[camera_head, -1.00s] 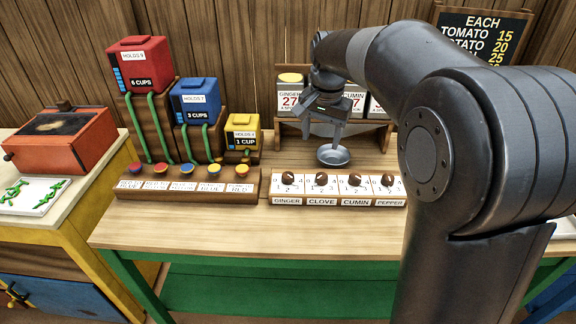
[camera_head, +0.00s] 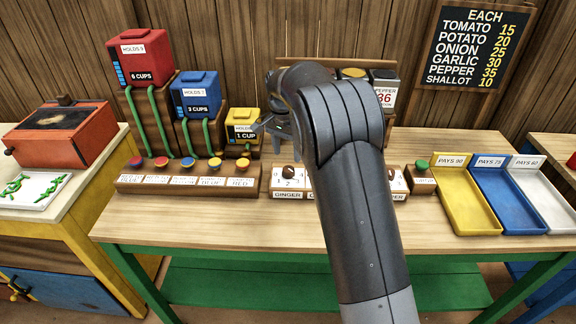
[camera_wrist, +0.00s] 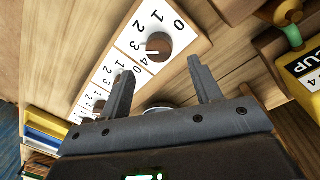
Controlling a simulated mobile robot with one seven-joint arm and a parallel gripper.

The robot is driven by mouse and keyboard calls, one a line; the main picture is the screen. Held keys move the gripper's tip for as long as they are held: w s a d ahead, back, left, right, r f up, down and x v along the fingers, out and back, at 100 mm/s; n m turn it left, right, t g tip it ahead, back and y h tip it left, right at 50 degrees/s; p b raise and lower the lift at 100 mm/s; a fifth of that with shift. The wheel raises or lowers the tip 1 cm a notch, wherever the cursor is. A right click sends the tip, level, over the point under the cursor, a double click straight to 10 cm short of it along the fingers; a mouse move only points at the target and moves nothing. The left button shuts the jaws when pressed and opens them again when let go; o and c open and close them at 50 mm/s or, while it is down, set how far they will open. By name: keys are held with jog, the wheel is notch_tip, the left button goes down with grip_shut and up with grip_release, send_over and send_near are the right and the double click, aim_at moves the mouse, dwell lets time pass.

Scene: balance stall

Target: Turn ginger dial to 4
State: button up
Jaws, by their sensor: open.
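The ginger dial (camera_head: 288,171) is a small dark brown knob on a white numbered plate, at the left end of the spice dial row. In the wrist view the ginger dial (camera_wrist: 158,46) sits just beyond the gap between my fingertips, ringed by the numbers 0 to 4. A pale mark shows on the knob's lower-left side; its exact setting is hard to read. My gripper (camera_wrist: 160,66) is open and empty, its fingers apart from the knob. In the head view my gripper (camera_head: 273,127) is partly hidden behind my arm, above and behind the ginger dial.
My arm hides much of the clove and cumin dials. A row of coloured buttons (camera_head: 187,181) stands left of the dials. The yellow 1 cup container (camera_head: 243,126) is close to my gripper's left. A green button (camera_head: 421,164) and pay trays (camera_head: 464,210) lie to the right.

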aim_at(288, 168)
jog(key=f, duration=0.6)
jog(key=shift+s+d, duration=0.1)
jog(key=shift+d, duration=0.1)
jog(key=shift+c, duration=0.2)
jog(key=c, duration=0.9)
